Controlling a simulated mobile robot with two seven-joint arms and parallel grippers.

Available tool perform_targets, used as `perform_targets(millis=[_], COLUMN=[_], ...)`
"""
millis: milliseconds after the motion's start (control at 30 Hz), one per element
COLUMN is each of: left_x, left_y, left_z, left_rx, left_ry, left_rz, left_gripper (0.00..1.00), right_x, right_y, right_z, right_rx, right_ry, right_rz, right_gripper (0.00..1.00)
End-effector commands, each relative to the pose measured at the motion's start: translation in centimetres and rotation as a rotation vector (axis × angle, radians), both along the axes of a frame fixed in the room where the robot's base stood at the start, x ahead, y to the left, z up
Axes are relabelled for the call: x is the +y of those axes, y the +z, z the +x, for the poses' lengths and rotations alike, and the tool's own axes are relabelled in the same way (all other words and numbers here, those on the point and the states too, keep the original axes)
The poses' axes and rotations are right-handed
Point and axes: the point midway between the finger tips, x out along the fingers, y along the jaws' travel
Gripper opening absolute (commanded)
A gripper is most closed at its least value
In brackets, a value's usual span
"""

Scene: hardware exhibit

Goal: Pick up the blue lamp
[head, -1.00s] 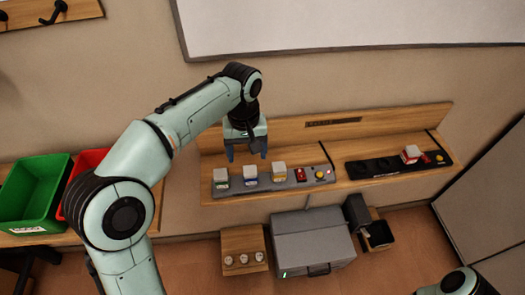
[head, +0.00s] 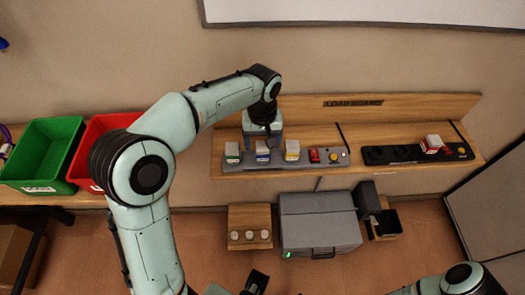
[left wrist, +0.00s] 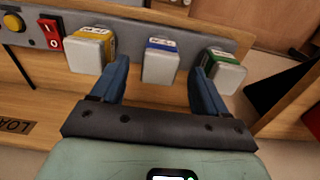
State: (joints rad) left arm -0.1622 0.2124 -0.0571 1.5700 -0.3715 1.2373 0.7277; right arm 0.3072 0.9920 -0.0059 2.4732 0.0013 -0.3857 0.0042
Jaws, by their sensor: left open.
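The blue lamp (head: 263,156) is a white block with a blue band. It stands in the grey strip (head: 240,167) on the wooden board, between a green-banded lamp (head: 232,154) and a yellow-banded lamp (head: 292,151). My left gripper (head: 263,145) is open, just above and behind the blue lamp. In the left wrist view the blue lamp (left wrist: 161,61) shows between and beyond the two blue fingers of the left gripper (left wrist: 160,80); no contact is visible.
The strip also bears a red switch (head: 314,156) and yellow knob (head: 337,153). A black strip (head: 376,156) holds a red-banded lamp (head: 432,144). A grey box (head: 320,222) stands below. Green (head: 40,155) and red (head: 96,145) bins stand left.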

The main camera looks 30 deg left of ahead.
Motion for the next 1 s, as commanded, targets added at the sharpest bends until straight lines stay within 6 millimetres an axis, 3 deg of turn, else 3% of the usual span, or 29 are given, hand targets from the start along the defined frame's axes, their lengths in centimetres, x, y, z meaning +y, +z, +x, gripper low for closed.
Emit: perform_targets(millis=[133, 433, 467, 633, 1000], left_x=[0.1, 0.0, 0.0, 0.0, 0.0], left_y=[-2.2, -2.7, -2.7, -2.7, -2.3], left_z=[0.0, 0.1, 0.1, 0.1, 0.1], left_rx=[0.003, 0.000, 0.000, 0.000, -0.001], left_ry=[0.000, 0.001, 0.001, 0.000, 0.000], left_rz=[0.001, 0.000, 0.000, 0.000, 0.000], left_gripper=[0.74, 0.74, 0.71, 0.16, 0.16], right_x=[0.0, 0.0, 0.0, 0.0, 0.0], right_y=[-0.3, -0.4, -0.4, -0.4, -0.3], right_z=[-0.1, -0.1, -0.1, -0.1, -0.1], right_rx=[0.001, 0.001, 0.001, 0.001, 0.001], right_ry=[0.000, 0.000, 0.000, 0.000, 0.000], right_rz=[0.000, 0.000, 0.000, 0.000, 0.000], right_gripper=[0.43, 0.43, 0.43, 0.43, 0.43])
